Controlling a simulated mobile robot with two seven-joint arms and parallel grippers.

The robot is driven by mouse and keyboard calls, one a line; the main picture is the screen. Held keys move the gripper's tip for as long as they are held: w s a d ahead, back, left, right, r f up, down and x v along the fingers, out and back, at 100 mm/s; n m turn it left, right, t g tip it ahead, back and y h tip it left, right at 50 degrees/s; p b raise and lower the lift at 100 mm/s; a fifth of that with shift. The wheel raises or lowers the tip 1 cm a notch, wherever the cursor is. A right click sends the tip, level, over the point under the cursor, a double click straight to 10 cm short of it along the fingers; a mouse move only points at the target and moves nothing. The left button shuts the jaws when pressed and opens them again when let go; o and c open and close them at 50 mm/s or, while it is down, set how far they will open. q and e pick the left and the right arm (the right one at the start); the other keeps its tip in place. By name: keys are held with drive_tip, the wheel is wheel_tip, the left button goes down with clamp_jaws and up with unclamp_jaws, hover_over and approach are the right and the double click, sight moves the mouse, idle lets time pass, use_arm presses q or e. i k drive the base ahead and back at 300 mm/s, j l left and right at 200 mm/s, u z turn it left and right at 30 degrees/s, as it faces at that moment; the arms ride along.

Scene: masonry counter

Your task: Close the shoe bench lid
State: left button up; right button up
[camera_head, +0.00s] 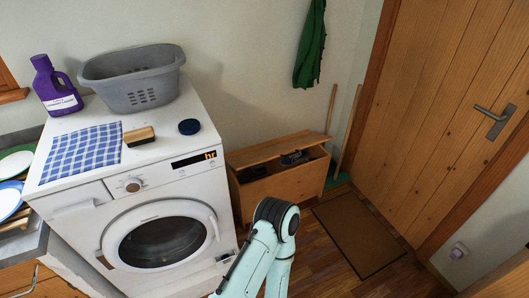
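The wooden shoe bench (285,190) stands against the wall, between the washing machine and the door. Its lid (268,148) is raised at the back, and a dark gap shows between it and the front panel. Dark objects, perhaps shoes (292,158), show inside the bench at the opening. One of my pale green arms rises from the bottom edge in front of the bench and bends at a dark joint. Neither gripper shows in the head view, so their fingers are hidden.
The washing machine (195,190) stands left of the bench, with a grey basket (140,95), purple bottle (52,85), checked cloth (85,152) and brush (138,135) on top. A doormat (357,232) lies right of the bench. Poles lean beside the bench near the wooden door (430,120).

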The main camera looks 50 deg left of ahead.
sight(290, 147)
drive_tip(key=u, duration=1.5)
drive_tip(key=z, duration=0.2)
drive_tip(key=i+z, duration=0.2)
drive_tip(key=i, duration=0.7)
drive_tip(key=i+u, duration=0.1)
drive_tip(key=i, duration=0.4)
drive_tip(key=i+l+u, duration=0.1)
drive_tip(key=i, duration=0.45)
drive_tip(key=i+l+u, duration=0.1)
drive_tip(key=i, duration=0.4)
drive_tip(key=i+l+u, duration=0.15)
drive_tip(key=k+j, duration=0.05)
